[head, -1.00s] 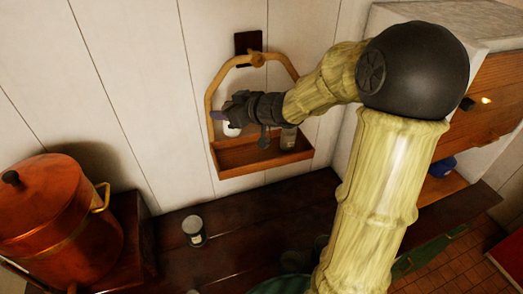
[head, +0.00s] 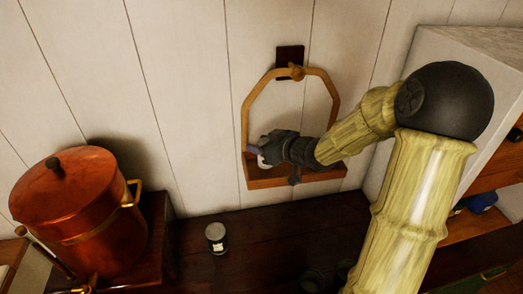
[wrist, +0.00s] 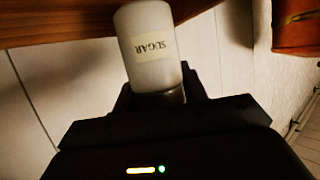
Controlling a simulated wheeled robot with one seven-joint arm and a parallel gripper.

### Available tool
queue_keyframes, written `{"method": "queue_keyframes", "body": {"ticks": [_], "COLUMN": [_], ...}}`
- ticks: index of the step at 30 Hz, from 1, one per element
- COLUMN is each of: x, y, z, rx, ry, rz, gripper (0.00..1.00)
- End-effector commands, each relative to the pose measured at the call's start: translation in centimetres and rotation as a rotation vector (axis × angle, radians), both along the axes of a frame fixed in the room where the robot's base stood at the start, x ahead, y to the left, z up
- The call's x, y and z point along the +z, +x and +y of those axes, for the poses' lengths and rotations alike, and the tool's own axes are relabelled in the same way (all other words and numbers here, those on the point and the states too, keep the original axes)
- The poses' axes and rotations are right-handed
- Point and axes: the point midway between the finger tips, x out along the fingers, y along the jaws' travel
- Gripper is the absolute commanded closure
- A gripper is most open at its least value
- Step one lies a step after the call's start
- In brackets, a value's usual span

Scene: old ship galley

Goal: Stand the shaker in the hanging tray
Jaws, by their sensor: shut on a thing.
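The shaker is a white cylinder with a SUGAR label; it shows large in the wrist view (wrist: 150,48) and as a small white patch in the head view (head: 266,158). My gripper (head: 262,149) is shut on it, near its darker grey end in the wrist view. The hanging tray (head: 322,177) is a shallow wooden box with an arched handle, hung on the wall. The shaker is at the tray's left part, low inside the handle arch. I cannot tell whether it touches the tray floor. My gripper and forearm hide much of the tray's inside.
A dark wooden counter (head: 262,235) runs below the tray, with a small labelled jar (head: 216,238) on it. A large copper pot (head: 75,205) stands at the left. A white cabinet (head: 425,55) with open shelves is at the right, behind my arm.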

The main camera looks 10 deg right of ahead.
Motion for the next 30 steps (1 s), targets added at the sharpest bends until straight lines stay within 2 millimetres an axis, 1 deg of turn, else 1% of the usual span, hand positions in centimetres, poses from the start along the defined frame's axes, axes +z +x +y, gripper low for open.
{"method": "queue_keyframes", "body": {"ticks": [1,4,15,16,19,27,30], "x": [-1.0,-2.1,-2.5,-2.5,-2.4,-2.4,-2.0], "y": [0.0,0.0,0.0,0.0,0.0,0.0,0.0], "z": [0.0,0.0,0.0,0.0,0.0,0.0,0.0], "rx": [0.0,0.0,0.0,0.0,-0.001,0.0,-0.001], "ry": [0.005,0.004,0.001,0.0,0.0,0.0,0.0], "rz": [0.006,0.002,-0.001,0.0,0.0,0.0,-0.001], "gripper": [0.83,0.83,0.83,0.56,0.36,0.36,0.36]}}
